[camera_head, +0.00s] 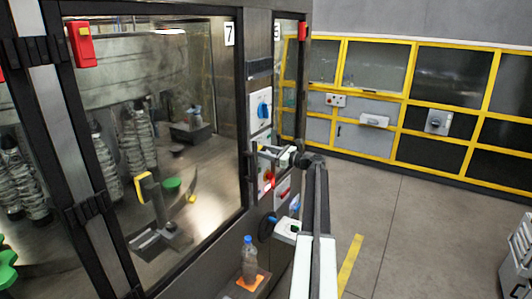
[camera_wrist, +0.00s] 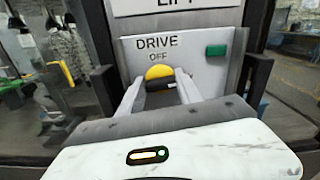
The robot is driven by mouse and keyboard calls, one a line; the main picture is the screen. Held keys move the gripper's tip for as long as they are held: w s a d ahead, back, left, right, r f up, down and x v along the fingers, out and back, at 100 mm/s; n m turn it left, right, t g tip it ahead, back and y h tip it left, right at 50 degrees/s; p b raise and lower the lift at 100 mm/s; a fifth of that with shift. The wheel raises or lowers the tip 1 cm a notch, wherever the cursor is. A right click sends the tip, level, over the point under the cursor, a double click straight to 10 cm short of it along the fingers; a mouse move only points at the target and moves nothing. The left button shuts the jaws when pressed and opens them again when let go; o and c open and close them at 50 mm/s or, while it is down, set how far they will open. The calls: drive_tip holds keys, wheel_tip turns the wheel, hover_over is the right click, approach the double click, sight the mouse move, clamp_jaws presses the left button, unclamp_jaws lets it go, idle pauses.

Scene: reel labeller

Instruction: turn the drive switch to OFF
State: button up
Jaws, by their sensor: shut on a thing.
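The drive switch (camera_wrist: 158,71) is in the wrist view, on a grey panel (camera_wrist: 192,72) marked DRIVE, with OFF printed just above it. It has a yellow round base and a black handle, which lies roughly level across the picture rather than pointing up at OFF. My gripper (camera_wrist: 161,87) has one finger on each side of the handle and is shut on it. In the head view my gripper (camera_head: 272,152) reaches the narrow post between the windows and hides the switch.
A green button (camera_wrist: 216,50) is right of the switch. A plate with a partly cut-off label is above. In the head view, a blue switch (camera_head: 264,110) sits higher on the post. A bottle (camera_head: 249,258) stands on a low ledge.

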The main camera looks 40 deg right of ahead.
drive_tip(key=n, duration=0.4)
drive_tip(key=shift+s+a+f+n, duration=0.1)
drive_tip(key=shift+f+n, duration=0.05)
drive_tip(key=shift+n, duration=2.9)
drive_tip(key=shift+a+f+n, duration=0.1)
drive_tip(key=shift+f+n, duration=0.05)
drive_tip(key=shift+n, duration=2.9)
drive_tip(key=o, duration=1.4)
drive_tip(key=shift+c, duration=0.2)
